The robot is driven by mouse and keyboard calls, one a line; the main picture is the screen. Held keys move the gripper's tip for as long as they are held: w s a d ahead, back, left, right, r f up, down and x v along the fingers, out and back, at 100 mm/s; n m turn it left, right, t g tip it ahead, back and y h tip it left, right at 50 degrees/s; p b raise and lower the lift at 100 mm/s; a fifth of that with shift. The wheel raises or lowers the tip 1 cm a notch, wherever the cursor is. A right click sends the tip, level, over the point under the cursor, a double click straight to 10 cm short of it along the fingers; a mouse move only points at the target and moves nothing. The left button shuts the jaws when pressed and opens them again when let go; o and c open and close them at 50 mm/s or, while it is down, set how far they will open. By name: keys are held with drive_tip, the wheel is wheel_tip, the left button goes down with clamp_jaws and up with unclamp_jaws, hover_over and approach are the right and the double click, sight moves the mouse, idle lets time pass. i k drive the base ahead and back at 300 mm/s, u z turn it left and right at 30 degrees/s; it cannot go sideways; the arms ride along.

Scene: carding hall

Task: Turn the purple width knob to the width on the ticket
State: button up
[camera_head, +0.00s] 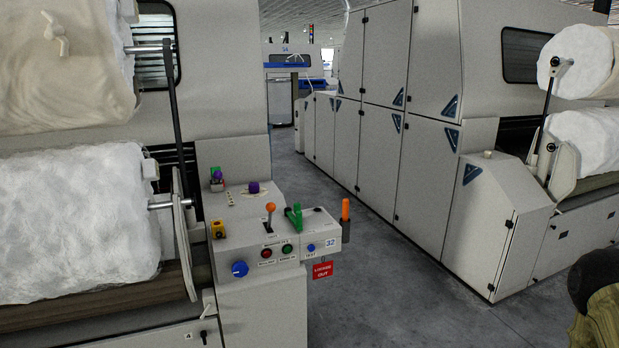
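A purple knob (253,187) stands on the sloped top of the grey control console (262,298) at the left of the aisle. A pale scale plate lies around its base, but its marks are too small to read. A smaller purple piece (217,175) sits higher up at the console's back left, beside green and red parts. No other clear ticket shows. My gripper is not in view.
The console also carries an orange-topped lever (270,208), a green handle (294,217), a blue knob (240,269), a yellow block (218,229) and a red tag (322,269). White fibre rolls (75,225) stand left. The grey floor aisle (370,265) is clear. A dark and olive object (600,315) intrudes lower right.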

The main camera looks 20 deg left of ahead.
sight(253, 187)
drive_tip(key=u, duration=0.05)
drive_tip(key=i, duration=1)
drive_tip(key=u, duration=1.15)
drive_tip(key=i, duration=0.75)
drive_tip(key=u, duration=0.75)
